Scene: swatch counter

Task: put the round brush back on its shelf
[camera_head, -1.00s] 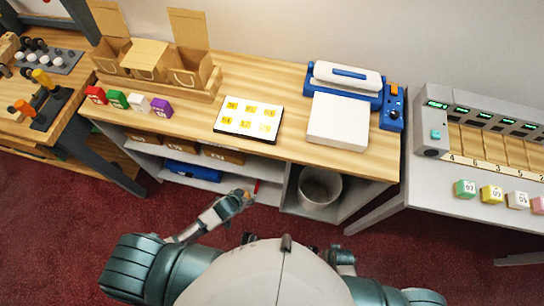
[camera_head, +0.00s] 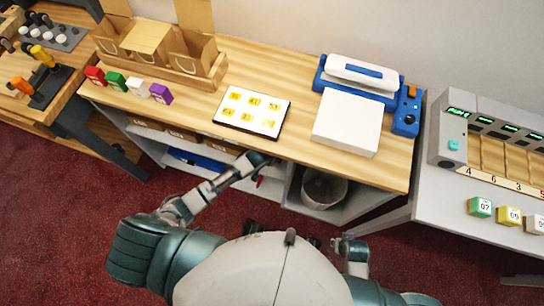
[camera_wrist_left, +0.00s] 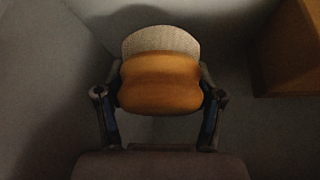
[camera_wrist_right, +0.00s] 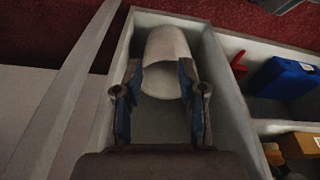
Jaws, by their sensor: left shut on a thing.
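The round brush (camera_wrist_left: 160,82), with an orange-brown body and a pale bristle end, is between the fingers of my left gripper (camera_wrist_left: 160,92). My left gripper is shut on it, with the bristle end pointing away from the wrist. Grey shelf walls surround it in the left wrist view. In the head view my left gripper (camera_head: 262,160) reaches under the counter's front edge, and the brush is hidden there. The shelf unit (camera_head: 275,190) stands below the wooden counter. My right gripper (camera_wrist_right: 160,90) is open and empty, with the bin beyond its fingers.
A brown box (camera_wrist_left: 290,50) stands right of the brush. The pale bin (camera_head: 323,187) stands in the right compartment. The counter edge (camera_head: 300,161) overhangs the left gripper.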

